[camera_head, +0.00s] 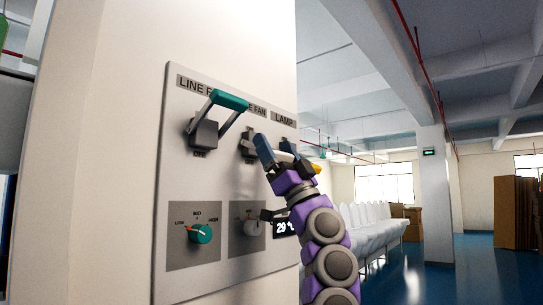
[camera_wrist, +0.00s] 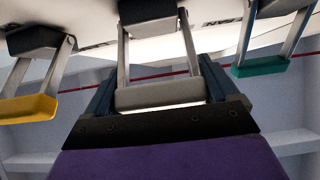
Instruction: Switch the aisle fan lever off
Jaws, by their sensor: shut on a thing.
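The aisle fan lever is the middle of three on the wall panel, under a partly covered label ending in "E FAN". Its dark base (camera_head: 248,146) shows left of my gripper. In the wrist view its light grey handle bar (camera_wrist: 158,95) hangs on two metal arms between my fingers. My gripper (camera_head: 277,150) is shut on this grey handle, with a dark blue finger at each end (camera_wrist: 160,92). In the head view my fingers hide most of the handle, and I cannot read its state mark.
A teal-handled lever (camera_head: 229,99) sticks out at left, marked OFF below. A yellow-handled lever (camera_wrist: 28,108) is close on the other side, under the LAMP label (camera_head: 284,118). Two knobs, one teal (camera_head: 201,234), and a temperature display (camera_head: 284,227) sit lower.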

